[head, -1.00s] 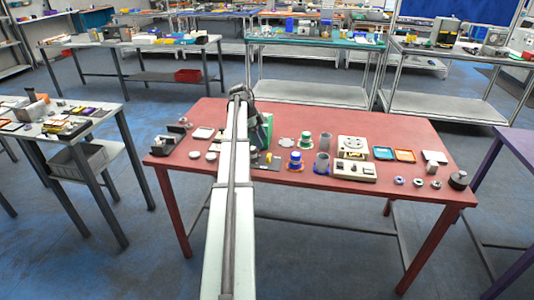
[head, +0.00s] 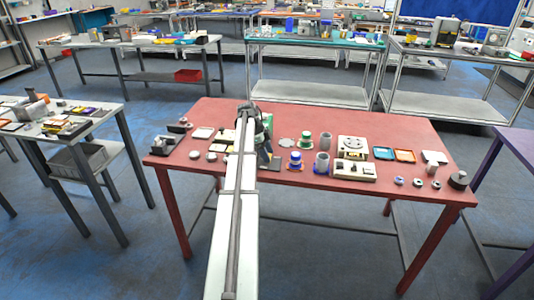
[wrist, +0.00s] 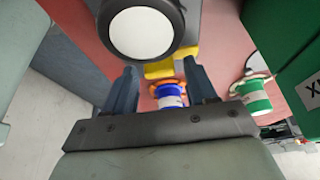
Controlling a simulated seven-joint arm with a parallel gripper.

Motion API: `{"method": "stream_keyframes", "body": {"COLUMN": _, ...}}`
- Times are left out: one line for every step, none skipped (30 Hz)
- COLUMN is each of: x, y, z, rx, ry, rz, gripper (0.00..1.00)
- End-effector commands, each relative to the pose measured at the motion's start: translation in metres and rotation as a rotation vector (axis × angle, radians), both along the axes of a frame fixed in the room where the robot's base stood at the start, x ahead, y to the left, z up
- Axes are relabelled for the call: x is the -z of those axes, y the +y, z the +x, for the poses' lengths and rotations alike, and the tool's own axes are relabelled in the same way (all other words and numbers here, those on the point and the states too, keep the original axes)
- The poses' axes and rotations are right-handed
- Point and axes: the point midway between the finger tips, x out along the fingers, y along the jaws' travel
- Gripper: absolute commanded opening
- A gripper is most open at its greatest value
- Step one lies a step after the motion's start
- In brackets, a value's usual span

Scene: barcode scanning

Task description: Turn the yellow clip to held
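A yellow part (wrist: 158,70), which I take to be the yellow clip, shows in the wrist view just beyond and between my fingertips. A round white-faced piece with a dark rim (wrist: 141,33) covers part of it, so its position, held or not, cannot be read. I cannot tell whether either finger touches the yellow part. In the head view my arm hides the clip, and my gripper is low over the red table (head: 390,125), near a small dark plate (head: 278,163).
A green block (wrist: 295,50) stands close at the right.

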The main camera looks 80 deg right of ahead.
Motion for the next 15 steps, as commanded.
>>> {"method": "stream_keyframes", "body": {"x": -0.0001, "y": 0.0, "z": 0.0, "rx": 0.0, "ry": 0.0, "rz": 0.0, "gripper": 0.51}}
{"method": "stream_keyframes", "body": {"x": -0.0001, "y": 0.0, "z": 0.0, "rx": 0.0, "ry": 0.0, "rz": 0.0, "gripper": 0.48}}
{"method": "stream_keyframes", "body": {"x": -0.0002, "y": 0.0, "z": 0.0001, "rx": 0.0, "ry": 0.0, "rz": 0.0, "gripper": 0.44}}
{"method": "stream_keyframes", "body": {"x": -0.0002, "y": -0.0001, "z": 0.0001, "rx": 0.0, "ry": 0.0, "rz": 0.0, "gripper": 0.42}}
{"method": "stream_keyframes", "body": {"x": -0.0002, "y": -0.0001, "z": 0.0001, "rx": 0.0, "ry": 0.0, "rz": 0.0, "gripper": 0.39}}
{"method": "stream_keyframes", "body": {"x": -0.0002, "y": 0.0, "z": 0.0001, "rx": 0.0, "ry": 0.0, "rz": 0.0, "gripper": 0.35}}
{"method": "stream_keyframes", "body": {"x": -0.0002, "y": 0.0, "z": 0.0001, "rx": 0.0, "ry": 0.0, "rz": 0.0, "gripper": 0.32}}
{"method": "stream_keyframes", "body": {"x": -0.0002, "y": 0.0, "z": 0.0001, "rx": 0.0, "ry": 0.0, "rz": 0.0, "gripper": 0.29}}
{"method": "stream_keyframes", "body": {"x": -0.0002, "y": -0.0001, "z": 0.0001, "rx": 0.0, "ry": 0.0, "rz": 0.0, "gripper": 0.25}}
{"method": "stream_keyframes", "body": {"x": -0.0003, "y": -0.0001, "z": 0.0001, "rx": 0.0, "ry": 0.0, "rz": 0.0, "gripper": 0.22}}
{"method": "stream_keyframes", "body": {"x": -0.0003, "y": -0.0001, "z": 0.0001, "rx": 0.0, "ry": 0.0, "rz": 0.0, "gripper": 0.2}}
{"method": "stream_keyframes", "body": {"x": -0.0003, "y": -0.0001, "z": 0.0001, "rx": 0.0, "ry": 0.0, "rz": 0.0, "gripper": 0.16}}
{"method": "stream_keyframes", "body": {"x": -0.0002, "y": -0.0001, "z": 0.0002, "rx": 0.0, "ry": 0.0, "rz": 0.0, "gripper": 0.13}}
{"method": "stream_keyframes", "body": {"x": -0.0002, "y": -0.0001, "z": 0.0002, "rx": 0.0, "ry": 0.0, "rz": 0.0, "gripper": 0.1}}
{"method": "stream_keyframes", "body": {"x": -0.0003, "y": -0.0001, "z": 0.0001, "rx": 0.0, "ry": 0.0, "rz": 0.0, "gripper": 0.06}}
